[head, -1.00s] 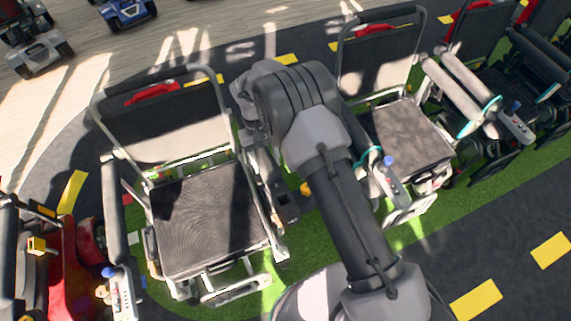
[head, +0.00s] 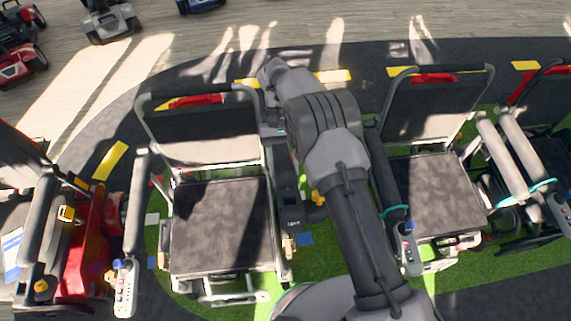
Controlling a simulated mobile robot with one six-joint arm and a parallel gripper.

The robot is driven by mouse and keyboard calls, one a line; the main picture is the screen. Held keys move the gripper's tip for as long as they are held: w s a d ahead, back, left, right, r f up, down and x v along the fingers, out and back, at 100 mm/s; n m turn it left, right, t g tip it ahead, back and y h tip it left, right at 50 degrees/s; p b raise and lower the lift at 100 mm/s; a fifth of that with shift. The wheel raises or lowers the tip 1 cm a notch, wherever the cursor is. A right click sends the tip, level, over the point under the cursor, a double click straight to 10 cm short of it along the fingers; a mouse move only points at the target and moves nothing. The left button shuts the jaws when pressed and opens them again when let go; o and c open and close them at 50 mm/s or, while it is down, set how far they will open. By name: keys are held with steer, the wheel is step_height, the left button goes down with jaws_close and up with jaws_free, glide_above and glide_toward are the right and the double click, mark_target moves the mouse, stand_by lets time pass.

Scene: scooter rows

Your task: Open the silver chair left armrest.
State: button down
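The silver-framed chair (head: 222,225) stands left of centre in the head view, with a dark seat and a dark backrest (head: 205,125) at its far side. A grey padded armrest (head: 138,200) runs down its picture-left side and ends in a control box (head: 125,285) with a blue knob. On its picture-right side, a dark narrow part (head: 291,205) lies beside the seat, close to my arm; I cannot tell whether it is the other armrest. My arm reaches up from the bottom, between this chair and a similar one on the right. My gripper is not visible.
A second silver-framed chair (head: 435,190) stands close on the right of my arm, with more armrests (head: 515,145) beyond. A red scooter (head: 88,240) is at the left. Other scooters (head: 110,20) stand at the back. Open floor (head: 300,40) lies behind the row.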

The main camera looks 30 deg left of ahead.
steer(key=c, duration=0.6)
jaws_free()
steer(key=shift+w, duration=0.1)
steer(key=v, duration=0.7)
steer(key=shift+w+a+r+p, duration=0.1)
steer(key=shift+r+p, duration=0.1)
steer(key=shift+p, duration=0.15)
steer(key=shift+r, duration=0.1)
